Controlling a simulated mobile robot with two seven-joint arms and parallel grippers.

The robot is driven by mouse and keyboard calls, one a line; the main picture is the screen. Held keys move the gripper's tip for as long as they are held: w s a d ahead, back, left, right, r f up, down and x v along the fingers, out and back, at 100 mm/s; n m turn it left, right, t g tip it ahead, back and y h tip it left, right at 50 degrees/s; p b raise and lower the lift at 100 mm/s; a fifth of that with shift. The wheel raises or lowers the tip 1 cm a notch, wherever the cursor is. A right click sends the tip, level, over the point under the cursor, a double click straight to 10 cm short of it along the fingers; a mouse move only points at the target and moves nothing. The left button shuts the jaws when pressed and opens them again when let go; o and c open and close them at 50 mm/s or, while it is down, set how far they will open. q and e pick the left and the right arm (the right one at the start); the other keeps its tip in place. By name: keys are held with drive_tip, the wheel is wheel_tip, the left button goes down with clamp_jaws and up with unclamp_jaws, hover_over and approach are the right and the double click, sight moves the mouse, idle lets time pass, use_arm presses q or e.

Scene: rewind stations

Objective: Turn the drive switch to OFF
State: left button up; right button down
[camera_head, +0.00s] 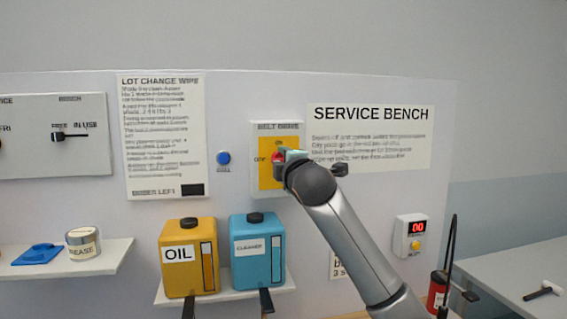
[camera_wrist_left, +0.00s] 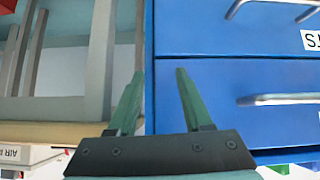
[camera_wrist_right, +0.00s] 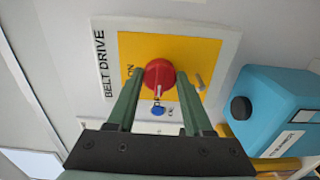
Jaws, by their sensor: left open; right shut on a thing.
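The drive switch is a red round knob (camera_wrist_right: 159,75) on a yellow plate (camera_wrist_right: 205,55) under the words BELT DRIVE. In the head view the yellow plate (camera_head: 265,178) shows on the wall, with an OFF label left of the knob (camera_head: 278,157). My right gripper (camera_wrist_right: 160,84) has its fingers on both sides of the knob and is shut on it; it also shows in the head view (camera_head: 285,157). The knob's white mark points down in the right wrist view, the plate's left, towards the OFF side. My left gripper (camera_wrist_left: 160,78) is open and empty before blue drawers (camera_wrist_left: 225,100).
A blue button (camera_head: 224,158) is left of the switch plate. A yellow oil can (camera_head: 180,275) and a blue cleaner can (camera_head: 245,275) stand on a shelf below. A red-digit display box (camera_head: 409,235) is to the right.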

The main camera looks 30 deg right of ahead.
drive_tip(key=shift+n, duration=0.3)
drive_tip(key=shift+c, duration=1.5)
unclamp_jaws()
drive_tip(key=shift+f, duration=0.15)
